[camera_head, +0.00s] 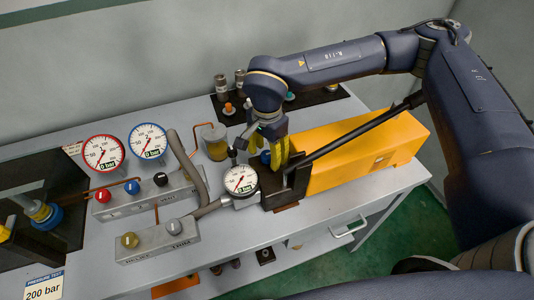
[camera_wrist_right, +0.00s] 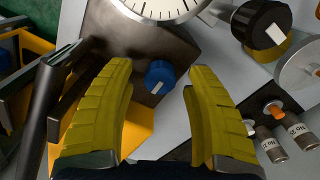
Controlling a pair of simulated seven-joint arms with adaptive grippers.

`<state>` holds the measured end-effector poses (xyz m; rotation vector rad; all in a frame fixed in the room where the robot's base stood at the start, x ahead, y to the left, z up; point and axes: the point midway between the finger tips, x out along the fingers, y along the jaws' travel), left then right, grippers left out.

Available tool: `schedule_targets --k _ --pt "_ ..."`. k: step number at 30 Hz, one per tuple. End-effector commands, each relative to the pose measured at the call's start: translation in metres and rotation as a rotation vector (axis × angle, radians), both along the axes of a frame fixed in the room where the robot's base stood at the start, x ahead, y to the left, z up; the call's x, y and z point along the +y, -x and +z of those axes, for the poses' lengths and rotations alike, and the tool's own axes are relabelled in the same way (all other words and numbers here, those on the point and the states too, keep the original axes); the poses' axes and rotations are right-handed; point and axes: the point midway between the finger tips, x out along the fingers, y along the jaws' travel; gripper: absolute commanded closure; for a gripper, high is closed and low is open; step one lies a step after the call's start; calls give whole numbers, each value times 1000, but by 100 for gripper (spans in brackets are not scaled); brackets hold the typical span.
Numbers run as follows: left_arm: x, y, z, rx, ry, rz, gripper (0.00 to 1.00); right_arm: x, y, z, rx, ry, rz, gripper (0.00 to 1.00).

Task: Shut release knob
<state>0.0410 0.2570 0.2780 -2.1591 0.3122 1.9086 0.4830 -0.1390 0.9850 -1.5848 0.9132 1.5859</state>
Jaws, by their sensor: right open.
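A small blue knob with a white mark, which I take as the release knob, sits on the dark block of the orange hand pump (camera_head: 370,140). It shows in the right wrist view (camera_wrist_right: 159,76) and partly in the head view (camera_head: 265,157). My right gripper (camera_head: 266,155) is over it with yellow fingers pointing down. In the right wrist view the gripper (camera_wrist_right: 158,68) is open, one finger on each side of the knob, with gaps on both sides. I see no contact. My left gripper is not in view.
A pressure gauge (camera_head: 241,180) stands close beside the gripper, and the black pump lever (camera_head: 360,130) slopes up right. Manifolds with red (camera_head: 103,195), blue (camera_head: 131,187) and other knobs lie left. The front grey bench (camera_head: 330,205) is clear.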

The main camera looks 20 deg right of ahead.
Motion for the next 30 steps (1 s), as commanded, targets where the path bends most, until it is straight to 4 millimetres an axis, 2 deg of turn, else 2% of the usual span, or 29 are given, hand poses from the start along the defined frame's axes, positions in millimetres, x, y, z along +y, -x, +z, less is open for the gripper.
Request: schedule_targets --k 12,26,30 --pt "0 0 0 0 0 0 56 0 0 -3 -1 -1 0 47" --pt "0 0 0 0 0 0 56 0 0 -3 -1 -1 0 100" --pt "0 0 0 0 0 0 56 0 0 -3 -1 -1 -1 100"
